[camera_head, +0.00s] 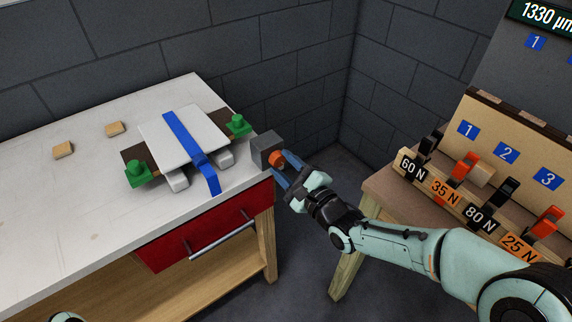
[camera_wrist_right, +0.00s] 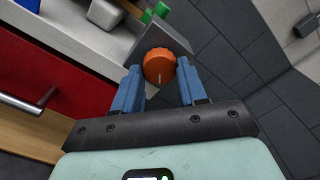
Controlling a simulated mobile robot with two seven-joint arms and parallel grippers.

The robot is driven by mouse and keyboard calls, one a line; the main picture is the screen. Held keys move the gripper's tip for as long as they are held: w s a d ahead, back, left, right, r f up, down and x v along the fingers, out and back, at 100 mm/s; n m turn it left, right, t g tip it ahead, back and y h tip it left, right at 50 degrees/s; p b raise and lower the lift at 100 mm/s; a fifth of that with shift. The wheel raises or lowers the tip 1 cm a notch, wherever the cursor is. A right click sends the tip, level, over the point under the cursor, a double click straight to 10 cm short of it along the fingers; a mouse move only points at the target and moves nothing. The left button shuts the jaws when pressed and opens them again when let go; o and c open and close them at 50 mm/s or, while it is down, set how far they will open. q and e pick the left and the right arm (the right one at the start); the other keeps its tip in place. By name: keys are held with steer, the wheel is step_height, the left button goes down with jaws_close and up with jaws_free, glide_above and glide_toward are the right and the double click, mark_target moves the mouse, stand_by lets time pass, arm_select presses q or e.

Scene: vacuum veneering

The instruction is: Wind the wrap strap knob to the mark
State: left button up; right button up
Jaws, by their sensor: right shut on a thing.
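The orange knob (camera_head: 277,159) sits on a dark grey block (camera_head: 265,146) at the right end of the workbench. In the right wrist view the knob (camera_wrist_right: 158,63) is ribbed, and a short white line on its face points toward the bottom of the picture. My right gripper (camera_head: 287,172) is shut on the knob, with one blue finger on each side; its fingers also show in the wrist view (camera_wrist_right: 159,80). A blue strap (camera_head: 185,135) lies across a white panel (camera_head: 160,128) on the bench. My left gripper is out of view.
Green clamps (camera_head: 139,174) stand beside the panel, and two small wooden blocks (camera_head: 63,150) lie on the white benchtop (camera_head: 60,205). A red drawer (camera_head: 165,250) is below. At right, a rack (camera_head: 520,160) holds clamps with force labels. Open floor separates bench and rack.

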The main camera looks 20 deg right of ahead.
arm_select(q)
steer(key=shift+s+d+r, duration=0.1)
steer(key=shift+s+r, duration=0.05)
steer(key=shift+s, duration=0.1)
arm_select(e)
steer(key=shift+m, duration=0.6)
steer(key=o, duration=1.1)
steer(key=shift+c, duration=0.2)
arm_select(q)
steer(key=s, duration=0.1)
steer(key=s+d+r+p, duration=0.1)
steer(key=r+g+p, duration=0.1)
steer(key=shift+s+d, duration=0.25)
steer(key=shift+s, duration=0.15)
arm_select(e)
steer(key=v, duration=1.3)
steer(key=shift+s, duration=0.25)
